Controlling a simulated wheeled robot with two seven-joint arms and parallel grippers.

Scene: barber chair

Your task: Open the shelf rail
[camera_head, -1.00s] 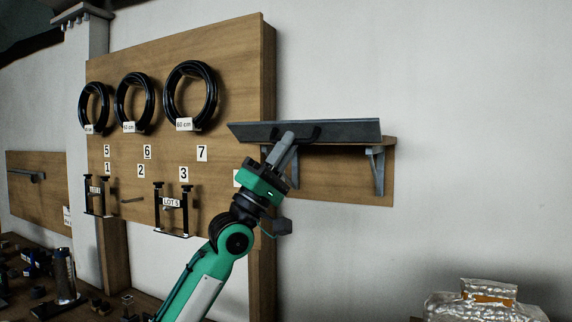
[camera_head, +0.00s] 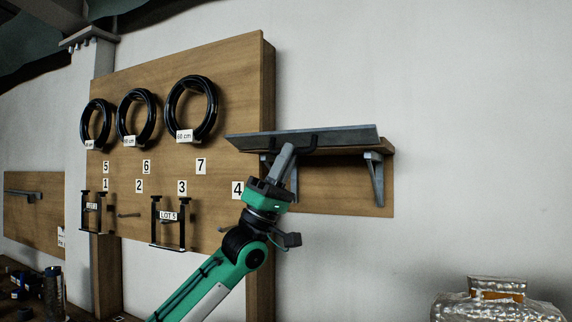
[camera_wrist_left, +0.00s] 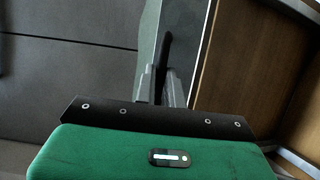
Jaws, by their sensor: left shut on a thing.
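The shelf rail (camera_head: 350,136) is a long grey panel along the front of a wall shelf, right of the wooden board. It looks tilted, with its face turned partly upward. A black handle (camera_head: 312,145) sits on its face. My left gripper (camera_head: 286,152) reaches up from below and is shut on the handle near its left end. In the left wrist view, the handle (camera_wrist_left: 164,60) runs as a dark bar between the fingers (camera_wrist_left: 161,88). The fingers hide part of the handle. My right gripper is not in view.
The wooden shelf (camera_head: 388,147) rests on grey brackets (camera_head: 376,180). The wooden board (camera_head: 235,100) carries black hoses (camera_head: 191,108), number labels and black holders (camera_head: 168,225). A silver wrapped object (camera_head: 495,300) stands at the lower right. The wall right of the shelf is bare.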

